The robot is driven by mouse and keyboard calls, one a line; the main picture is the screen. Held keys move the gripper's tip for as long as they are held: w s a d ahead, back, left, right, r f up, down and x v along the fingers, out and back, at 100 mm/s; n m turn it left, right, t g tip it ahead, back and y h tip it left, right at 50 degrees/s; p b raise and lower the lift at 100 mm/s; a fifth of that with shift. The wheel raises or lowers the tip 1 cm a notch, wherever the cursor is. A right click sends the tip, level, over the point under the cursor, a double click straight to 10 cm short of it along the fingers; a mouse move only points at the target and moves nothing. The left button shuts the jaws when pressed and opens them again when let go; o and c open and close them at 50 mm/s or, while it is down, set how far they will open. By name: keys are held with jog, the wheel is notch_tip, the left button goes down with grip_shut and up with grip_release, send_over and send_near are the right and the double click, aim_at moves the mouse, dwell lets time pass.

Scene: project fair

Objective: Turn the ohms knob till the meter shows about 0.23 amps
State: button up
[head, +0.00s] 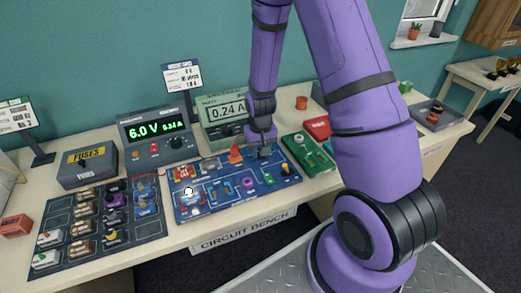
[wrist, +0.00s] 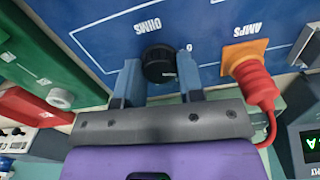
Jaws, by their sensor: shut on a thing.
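The ohms knob (wrist: 159,64) is a black ribbed knob on the blue circuit board (head: 237,197), under the OHMS label in the wrist view. My gripper (wrist: 160,78) is shut on it, with one blue-grey finger on each side. In the head view my gripper (head: 263,146) is at the board's back right and hides the knob. The meter (head: 227,107) stands behind the board and reads 0.24 A. The orange AMPS piece (head: 236,155) with its red plug (wrist: 252,82) is just beside my gripper.
A power supply (head: 157,139) showing 6.0 V stands left of the meter. A green board (head: 307,154) and a red piece (head: 317,128) lie right of my gripper. A parts tray (head: 68,243) and the FUSES box (head: 88,168) are at the left.

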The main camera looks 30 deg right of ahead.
jog(key=shift+m, duration=0.4)
jog(key=o, duration=0.9)
jog(key=shift+r, duration=0.1)
notch_tip(320, 180, up, 11)
jog(key=shift+f, duration=0.15)
dwell(0.5)
